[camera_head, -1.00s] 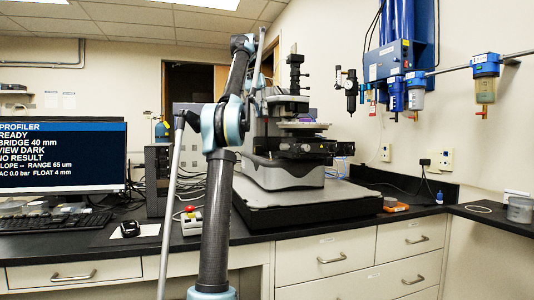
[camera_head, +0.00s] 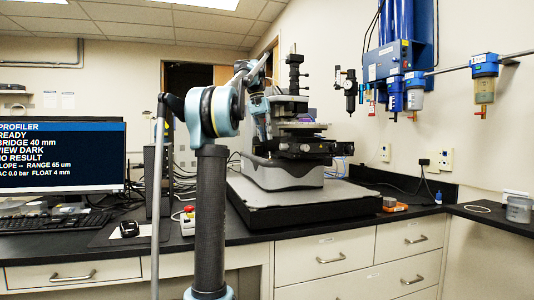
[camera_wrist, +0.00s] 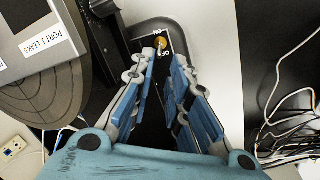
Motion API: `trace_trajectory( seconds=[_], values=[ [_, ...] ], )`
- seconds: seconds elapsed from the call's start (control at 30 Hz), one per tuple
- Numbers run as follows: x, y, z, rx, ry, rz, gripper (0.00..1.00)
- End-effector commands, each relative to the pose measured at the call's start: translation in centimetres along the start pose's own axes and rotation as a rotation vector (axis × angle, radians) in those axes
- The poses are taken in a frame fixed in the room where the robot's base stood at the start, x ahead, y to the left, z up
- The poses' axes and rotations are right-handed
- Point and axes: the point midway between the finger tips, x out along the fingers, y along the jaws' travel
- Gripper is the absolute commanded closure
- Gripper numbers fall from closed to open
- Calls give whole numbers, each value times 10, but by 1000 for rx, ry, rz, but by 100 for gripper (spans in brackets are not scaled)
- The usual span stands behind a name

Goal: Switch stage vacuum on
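In the wrist view a small brass toggle switch (camera_wrist: 161,42) stands on a black plate with ON and OFF labels. My gripper (camera_wrist: 166,58) is open, with its blue-padded fingers apart. The switch appears just beyond the fingertips, close to the left finger in the picture; nothing is between the pads. Whether a finger touches it cannot be told. In the head view the stylus profiler (camera_head: 282,175) stands on a dark slab, and my arm reaches to its left side; the fingers are not clear there. The monitor (camera_head: 60,160) reads "AC 0.0 bar", its first letter cut off.
In the wrist view a dark round disc (camera_wrist: 50,100) and a grey box labelled PORT 1 (camera_wrist: 42,45) lie left of the fingers. White cables (camera_wrist: 290,125) run at the right. In the head view a red-buttoned box (camera_head: 188,221) sits beside my arm.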

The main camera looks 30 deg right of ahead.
Motion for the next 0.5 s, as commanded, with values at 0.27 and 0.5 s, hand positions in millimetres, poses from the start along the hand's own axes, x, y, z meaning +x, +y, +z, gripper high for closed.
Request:
trace_trajectory(
  seconds=[0.27,0.5],
  values=[
    [42,0,1,1,0,0,84],
    [64,0,0,0,0,0,84]
  ],
)
